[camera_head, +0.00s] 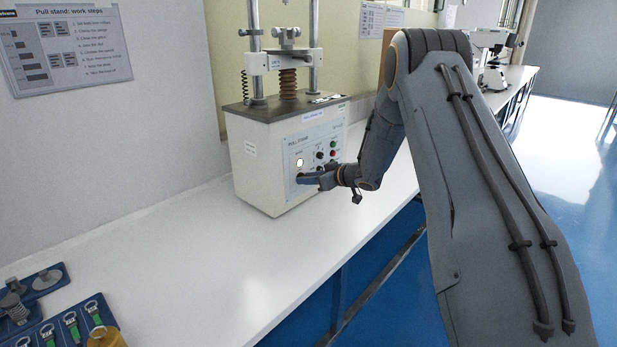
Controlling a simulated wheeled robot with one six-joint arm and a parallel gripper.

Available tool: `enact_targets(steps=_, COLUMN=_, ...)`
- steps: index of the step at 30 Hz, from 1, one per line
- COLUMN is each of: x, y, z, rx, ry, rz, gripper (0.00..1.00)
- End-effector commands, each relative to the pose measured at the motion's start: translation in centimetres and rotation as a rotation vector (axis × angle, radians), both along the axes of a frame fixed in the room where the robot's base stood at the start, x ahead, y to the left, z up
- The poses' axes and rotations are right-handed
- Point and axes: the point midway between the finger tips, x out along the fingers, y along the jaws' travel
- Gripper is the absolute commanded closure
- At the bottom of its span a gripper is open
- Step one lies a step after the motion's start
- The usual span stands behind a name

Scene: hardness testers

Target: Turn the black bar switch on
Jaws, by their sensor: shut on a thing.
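The pull stand (262,158) is a white box with a dark top, standing on the white bench. Its light blue control panel (309,143) faces right and toward me. My gripper (303,179) is at the lower left of this panel, its fingertips against the panel face. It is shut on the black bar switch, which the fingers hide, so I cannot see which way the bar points. A round white lamp or dial (299,162) shows just above the fingertips.
Small black knobs (319,155) and red and green buttons (333,148) sit close to the right of my gripper. Columns and a spring (288,83) rise above the box. Blue trays with parts (75,324) lie front left; the bench between is clear.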

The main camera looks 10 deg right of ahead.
Motion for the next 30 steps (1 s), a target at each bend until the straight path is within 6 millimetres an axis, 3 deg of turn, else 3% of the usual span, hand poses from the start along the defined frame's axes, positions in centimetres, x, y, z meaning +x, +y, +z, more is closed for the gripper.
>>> enact_targets(steps=16, x=0.03, y=-0.04, z=0.02, rx=0.019, ry=0.012, rz=-0.001, gripper=0.94)
enact_targets(steps=17, x=0.03, y=-0.04, z=0.02, rx=0.019, ry=0.012, rz=-0.001, gripper=0.67)
enact_targets(steps=19, x=0.03, y=-0.04, z=0.03, rx=0.019, ry=0.012, rz=-0.001, gripper=0.55)
enact_targets(steps=30, x=-0.21, y=-0.25, z=0.18, rx=0.018, ry=0.012, rz=0.0, gripper=0.53)
